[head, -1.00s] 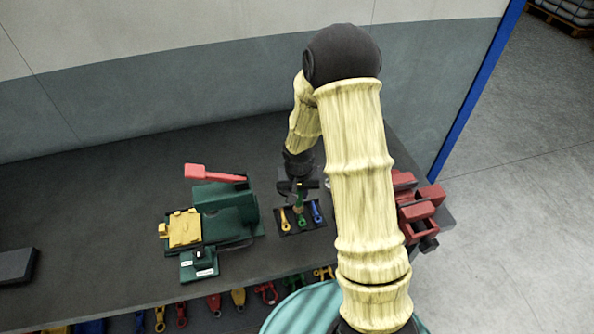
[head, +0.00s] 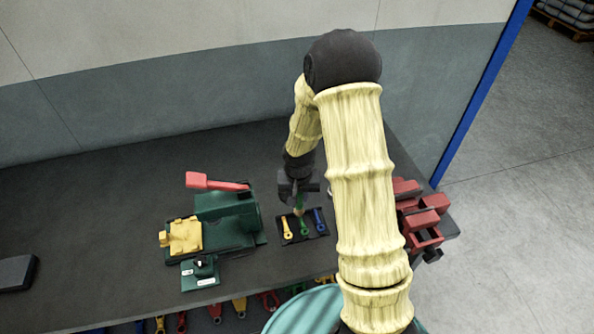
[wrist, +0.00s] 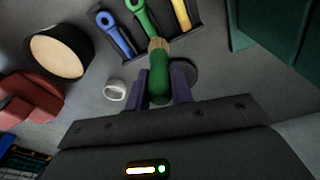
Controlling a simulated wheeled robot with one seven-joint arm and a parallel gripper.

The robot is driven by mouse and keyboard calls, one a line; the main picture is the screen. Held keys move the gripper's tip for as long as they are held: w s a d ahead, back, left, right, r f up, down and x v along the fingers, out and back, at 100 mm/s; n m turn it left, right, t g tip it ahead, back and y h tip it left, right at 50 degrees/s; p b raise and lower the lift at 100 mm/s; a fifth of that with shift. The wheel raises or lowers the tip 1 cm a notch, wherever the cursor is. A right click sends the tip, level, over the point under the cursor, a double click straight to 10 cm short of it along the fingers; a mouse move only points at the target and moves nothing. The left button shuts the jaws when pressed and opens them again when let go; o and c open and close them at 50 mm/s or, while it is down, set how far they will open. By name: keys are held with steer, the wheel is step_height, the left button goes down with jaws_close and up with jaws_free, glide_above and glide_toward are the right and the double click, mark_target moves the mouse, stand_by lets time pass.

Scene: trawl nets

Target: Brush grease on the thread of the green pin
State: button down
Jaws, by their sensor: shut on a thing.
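My gripper (head: 299,195) is shut on a brush, with its two fingers either side of the green handle (wrist: 159,80) in the wrist view. The brush's pale bristles (wrist: 158,44) point at the tray. The green pin (head: 304,227) lies between a yellow pin (head: 287,228) and a blue pin (head: 319,220) in a dark tray (head: 292,239). In the wrist view, the bristles overlap the lower end of the green pin (wrist: 141,14). I cannot tell whether they touch it. The thread is not clear to see.
A dark pot with a tan top (wrist: 58,52) and a small white ring (wrist: 115,90) stand near the tray. A green machine with a red lever (head: 228,215) stands left, a red vise (head: 422,215) right. Several shackles hang along the bench front. The bench's back left is clear.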

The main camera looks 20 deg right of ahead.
steer(key=shift+w, duration=0.45)
steer(key=shift+w+r+p, duration=0.2)
steer(key=shift+r+p, duration=0.1)
steer(key=shift+p, duration=0.1)
steer(key=r, duration=0.1)
steer(key=r+p, duration=0.2)
steer(key=r, duration=0.1)
steer(key=shift+s, duration=0.25)
steer(key=shift+w+r+p, duration=0.1)
steer(key=shift+r+p, duration=0.5)
steer(key=shift+p, duration=0.05)
steer(key=shift+r+p, duration=0.85)
steer(key=shift+r, duration=0.3)
steer(key=shift+f, duration=0.1)
